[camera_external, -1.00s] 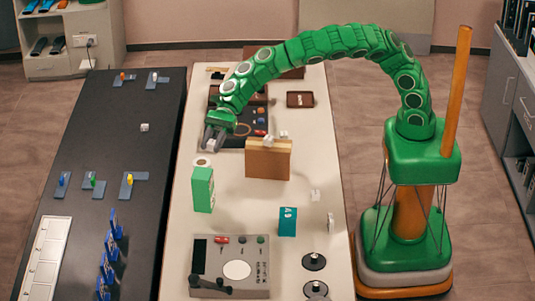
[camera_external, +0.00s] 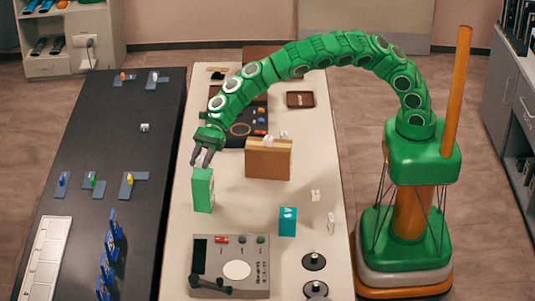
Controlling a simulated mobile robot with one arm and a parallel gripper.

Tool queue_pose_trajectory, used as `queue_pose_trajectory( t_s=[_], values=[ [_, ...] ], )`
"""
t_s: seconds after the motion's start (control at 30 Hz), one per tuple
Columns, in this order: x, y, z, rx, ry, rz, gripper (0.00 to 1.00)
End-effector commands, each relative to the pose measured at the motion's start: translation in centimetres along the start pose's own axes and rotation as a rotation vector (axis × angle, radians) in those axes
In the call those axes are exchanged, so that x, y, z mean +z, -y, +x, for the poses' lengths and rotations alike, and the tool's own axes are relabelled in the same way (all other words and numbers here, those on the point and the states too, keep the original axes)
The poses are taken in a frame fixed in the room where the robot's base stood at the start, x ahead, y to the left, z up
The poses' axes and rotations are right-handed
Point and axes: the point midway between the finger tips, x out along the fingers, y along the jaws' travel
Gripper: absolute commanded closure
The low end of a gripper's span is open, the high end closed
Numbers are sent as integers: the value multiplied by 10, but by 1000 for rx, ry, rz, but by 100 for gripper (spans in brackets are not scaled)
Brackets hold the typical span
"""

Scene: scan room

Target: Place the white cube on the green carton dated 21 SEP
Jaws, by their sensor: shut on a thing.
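The light green carton (camera_external: 203,190) stands upright on the white table; its print is too small to read. My gripper (camera_external: 203,162) is just above and behind the carton's top, fingers pointing down. It is shut on the white cube, which shows poorly between the dark fingers. I cannot tell whether the cube touches the carton. A teal carton (camera_external: 288,222) with white marks stands to the right.
A brown box (camera_external: 268,158) with small white items on top stands right of my gripper. Small white pieces (camera_external: 315,195) lie near the table's right side. A grey control panel (camera_external: 230,266) is at the front. A black table (camera_external: 110,225) is at left.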

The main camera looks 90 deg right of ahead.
Motion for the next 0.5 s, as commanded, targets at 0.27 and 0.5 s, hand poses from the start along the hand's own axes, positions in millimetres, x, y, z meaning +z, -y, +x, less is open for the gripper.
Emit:
queue_pose_trajectory(
  t_s=[0.27,0.5],
  values=[
    [-27,1,12,-1,2,0,100],
    [-27,1,11,-1,1,-1,100]
  ],
)
